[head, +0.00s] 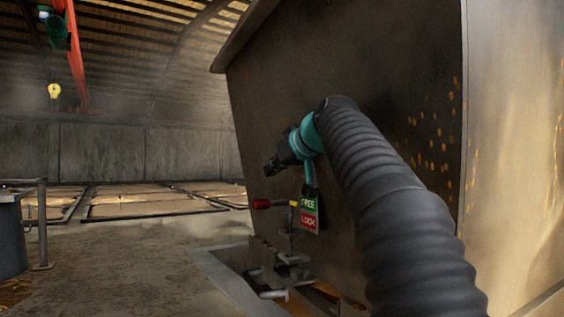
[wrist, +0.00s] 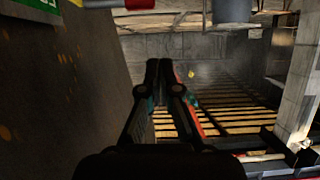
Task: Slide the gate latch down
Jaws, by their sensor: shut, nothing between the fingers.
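The gate latch has a red handle (head: 261,204) that sticks out to the left, with a yellow part (head: 293,203) next to the green FREE field of a sign (head: 309,213). The red LOCK field is below FREE. My gripper (head: 270,168) is shut and empty, a little above the red handle and apart from it. In the wrist view my gripper (wrist: 166,66) has its fingers together. The red handle (wrist: 139,4) shows there at the top edge, clear of the fingertips, and the sign (wrist: 45,3) is cut off at the top left.
A large dark metal bin wall (head: 280,90) stands right behind the latch. Metal brackets and rods (head: 283,275) are below it near the floor. A grey drum (head: 10,235) with a rail stands far left. Open floor (head: 130,260) lies left of the latch.

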